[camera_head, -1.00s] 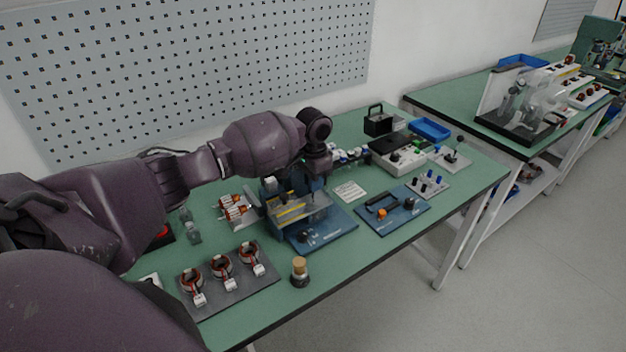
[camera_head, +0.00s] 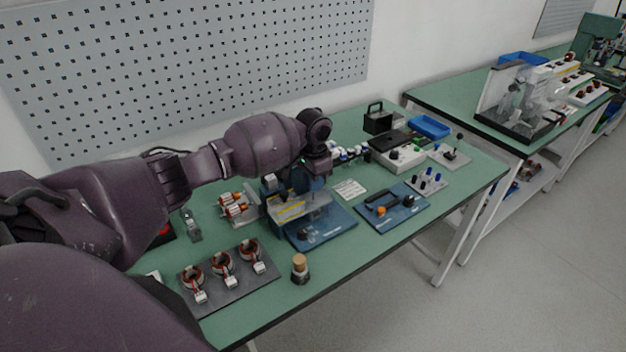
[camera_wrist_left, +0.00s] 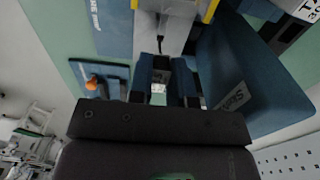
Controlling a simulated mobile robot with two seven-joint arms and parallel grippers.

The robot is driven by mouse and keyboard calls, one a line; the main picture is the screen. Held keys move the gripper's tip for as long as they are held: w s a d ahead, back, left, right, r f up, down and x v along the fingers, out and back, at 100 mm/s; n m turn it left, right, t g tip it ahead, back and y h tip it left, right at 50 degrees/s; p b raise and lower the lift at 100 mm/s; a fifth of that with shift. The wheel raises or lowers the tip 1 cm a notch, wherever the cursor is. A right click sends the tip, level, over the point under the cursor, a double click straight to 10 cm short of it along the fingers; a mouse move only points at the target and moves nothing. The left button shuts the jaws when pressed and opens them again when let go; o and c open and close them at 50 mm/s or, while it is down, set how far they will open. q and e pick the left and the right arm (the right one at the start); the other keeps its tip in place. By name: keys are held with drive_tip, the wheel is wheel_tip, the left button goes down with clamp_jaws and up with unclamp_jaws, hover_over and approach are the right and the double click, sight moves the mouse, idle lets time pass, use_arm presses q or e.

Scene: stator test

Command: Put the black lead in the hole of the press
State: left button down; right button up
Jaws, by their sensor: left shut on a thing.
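The press (camera_head: 318,230) has a blue base and a clear guard with yellow edging, and it stands mid-table in the head view. Its blue body (camera_wrist_left: 245,75) and yellow-edged part (camera_wrist_left: 207,8) show close up in the left wrist view. My left gripper (camera_wrist_left: 164,70) is shut on the black lead (camera_wrist_left: 160,45), a thin dark piece that points toward the press's yellow-edged part. In the head view my left wrist is just behind the press, and the fingertips are hidden. I cannot tell whether the lead's tip is in the hole.
A dark tray (camera_head: 225,282) with several wound stators lies at front left. A cork-topped bottle (camera_head: 300,268) stands at the front edge. A blue panel with a black handle (camera_head: 392,207) is right of the press. A perforated board (camera_head: 190,70) is behind the table.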

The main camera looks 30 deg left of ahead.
sight(313, 200)
drive_tip(key=shift+f, duration=0.1)
use_arm(q)
drive_tip(key=shift+f, duration=1)
use_arm(e)
drive_tip(key=shift+s+f, duration=0.4)
drive_tip(key=shift+s, duration=0.05)
drive_tip(key=shift+w+r, duration=0.1)
drive_tip(key=shift+w, duration=0.05)
use_arm(q)
drive_tip(key=shift+f, duration=0.15)
use_arm(e)
drive_tip(key=shift+w+r, duration=0.1)
drive_tip(key=shift+w, duration=0.15)
use_arm(q)
drive_tip(key=shift+f+b, duration=0.3)
drive_tip(key=shift+f, duration=0.55)
drive_tip(key=c, duration=1)
unclamp_jaws()
use_arm(e)
drive_tip(key=shift+f, duration=0.2)
